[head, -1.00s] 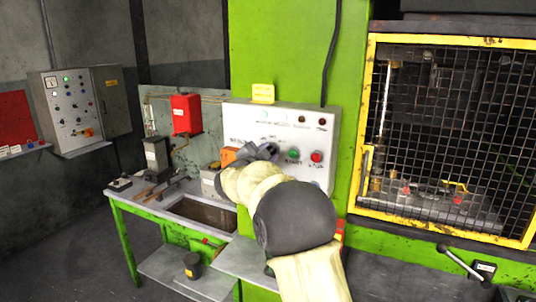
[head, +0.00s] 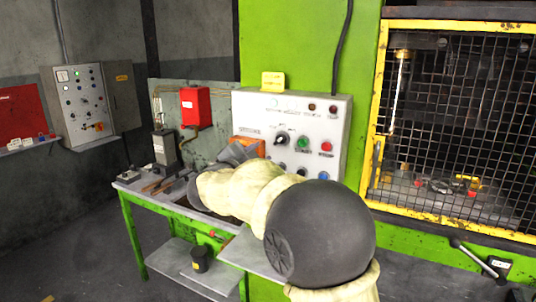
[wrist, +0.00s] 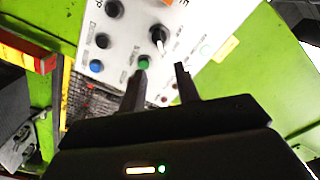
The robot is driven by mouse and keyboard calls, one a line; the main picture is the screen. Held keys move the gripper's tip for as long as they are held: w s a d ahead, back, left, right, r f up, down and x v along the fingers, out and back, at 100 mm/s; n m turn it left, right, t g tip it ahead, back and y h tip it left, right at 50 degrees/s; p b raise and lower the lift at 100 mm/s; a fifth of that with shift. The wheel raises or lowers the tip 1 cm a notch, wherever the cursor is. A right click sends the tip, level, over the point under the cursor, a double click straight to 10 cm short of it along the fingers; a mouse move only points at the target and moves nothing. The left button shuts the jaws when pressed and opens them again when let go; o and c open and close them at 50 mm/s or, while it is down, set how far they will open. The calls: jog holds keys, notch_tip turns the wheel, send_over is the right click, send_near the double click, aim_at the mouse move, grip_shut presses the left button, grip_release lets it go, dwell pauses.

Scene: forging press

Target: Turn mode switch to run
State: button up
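The mode switch (head: 282,138) is a round black knob with a pale pointer on the white control panel (head: 240,112), left of a green button (head: 303,143) and a red button (head: 326,147). Its labels are too small to read. The switch also shows in the wrist view (wrist: 158,36), its white pointer toward the bottom of the picture. My gripper (head: 238,153) is left of the switch and apart from it. In the wrist view its two fingers (wrist: 160,85) are spread with nothing between them, and the green button (wrist: 143,62) shows just beyond.
Lower on the panel are dark knobs and a blue button (head: 323,176). A green bench (head: 133,240) stands left. The yellow-framed mesh guard (head: 376,100) is right. Open floor lies at left.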

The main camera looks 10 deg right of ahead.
jog(key=b+v, duration=0.1)
jog(key=v, duration=0.5)
jog(key=shift+w, duration=0.15)
jog(key=s+d+f+n+g+y, duration=0.1)
jog(key=s+f+n+y, duration=0.1)
jog(key=f+n+y, duration=0.5)
jog(key=s+d+f+n+g+y, duration=0.1)
jog(key=s+f+n+y, duration=0.1)
jog(key=f+n+y, duration=0.5)
jog(key=s+d+f+n+g+h, duration=0.1)
jog(key=s+d+f+g, duration=0.3)
jog(key=s+f, duration=0.5)
jog(key=s+d+f+n+g+h, duration=0.1)
jog(key=s+d+f+g, duration=0.3)
jog(key=s, duration=0.9)
notch_tip(320, 180, down, 5)
jog(key=shift+r+g+h, duration=0.1)
jog(key=shift+g+h, duration=0.6)
jog(key=shift+g, duration=0.3)
